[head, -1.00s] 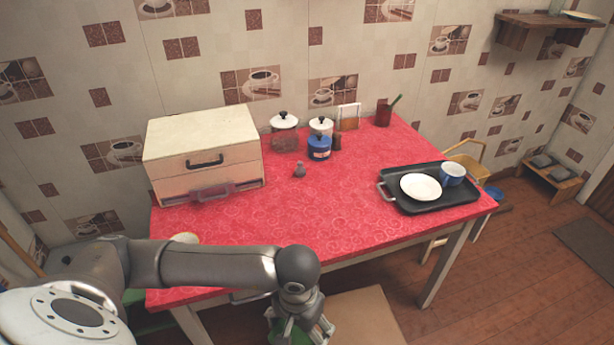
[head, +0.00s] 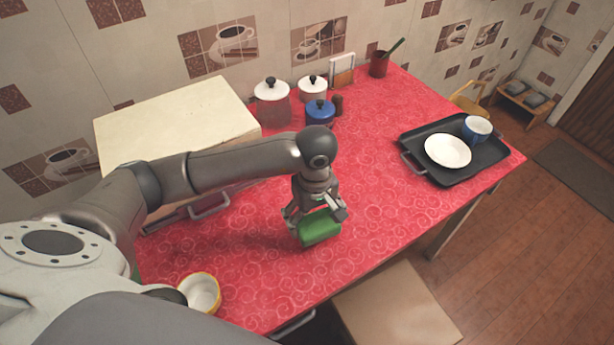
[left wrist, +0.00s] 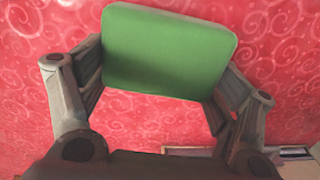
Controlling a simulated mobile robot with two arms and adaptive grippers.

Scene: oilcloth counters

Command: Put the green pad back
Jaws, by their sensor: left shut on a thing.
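The green pad (head: 320,228) is a small block with rounded corners. My left gripper (head: 316,212) is shut on it and holds it over the red-covered table (head: 370,150), near the middle of the front half. In the left wrist view the pad (left wrist: 168,50) sits between the two fingers of the gripper (left wrist: 160,85), with the red cloth behind it. I cannot tell whether the pad touches the cloth. My right gripper is not in view.
A cream box (head: 175,125) stands at the back left, partly behind my arm. Lidded jars, including a blue one (head: 319,114), stand at the back. A black tray (head: 410,165) with a plate and mug is at right. A yellow-rimmed bowl (head: 203,292) sits front left.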

